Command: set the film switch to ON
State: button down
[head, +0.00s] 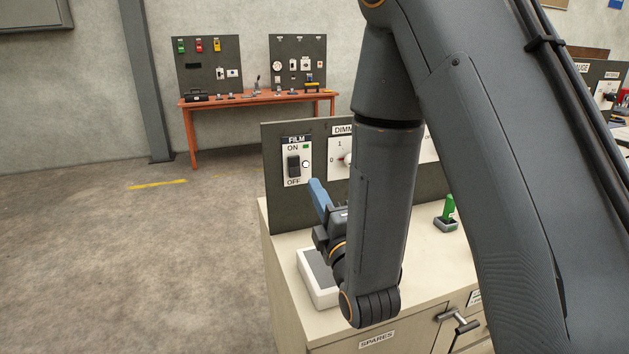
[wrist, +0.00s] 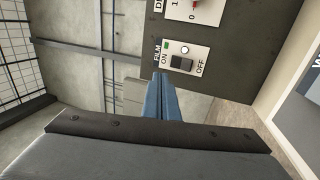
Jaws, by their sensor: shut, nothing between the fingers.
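The film switch (head: 294,166) is a black rocker on a white plate labelled FILM, with ON above and OFF below, near the left end of a dark upright panel. In the wrist view the switch (wrist: 182,63) lies sideways, ON at left and OFF at right. I cannot tell which side of the rocker is pressed. My gripper (head: 314,184) has blue fingers, shut and empty, just right of and below the switch in the head view. In the wrist view the fingertips (wrist: 159,79) point up near the ON side, seemingly apart from the rocker.
The dimmer plate (head: 339,158) is right of the film plate, partly behind my arm. A white-rimmed tray (head: 312,285) sits on the cabinet top under my gripper. A green-handled lever (head: 449,209) stands further right. An orange table (head: 258,104) with panels is far behind; the floor at left is clear.

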jog(key=shift+s+d+p, duration=0.1)
jog(key=shift+s+p, duration=0.2)
jog(key=shift+p, duration=0.05)
jog(key=w+d+f+m+g+h, duration=0.1)
jog(key=d+f+m+g, duration=0.1)
jog(key=m, duration=0.1)
jog(key=d+f+m+g+h, duration=0.1)
jog(key=d+f+m+g, duration=0.1)
jog(key=f+m, duration=0.1)
jog(key=w+d+f+m+g+h, duration=0.1)
jog(key=d+f+m+g+h, duration=0.1)
jog(key=d+m, duration=0.1)
jog(key=shift+w+f+g, duration=0.2)
jog(key=shift+w+g, duration=0.1)
jog(key=s+d+f+m+g, duration=0.1)
jog(key=s+d+f+m+g+h, duration=0.1)
jog(key=d+m+g, duration=0.1)
jog(key=shift+s+f, duration=0.2)
jog(key=shift+s, duration=0.15)
jog(key=s+d+f+m+g, duration=0.1)
jog(key=s+d+m+g, duration=0.2)
jog(key=s, duration=0.7)
jog(key=s+d+f+m+g+h, duration=0.1)
jog(key=s+d+m+g, duration=0.3)
jog(key=s, duration=0.6)
jog(key=m+g, duration=0.2)
jog(key=g, duration=0.1)
jog(key=shift+f+m, duration=0.15)
jog(key=shift+m, duration=0.15)
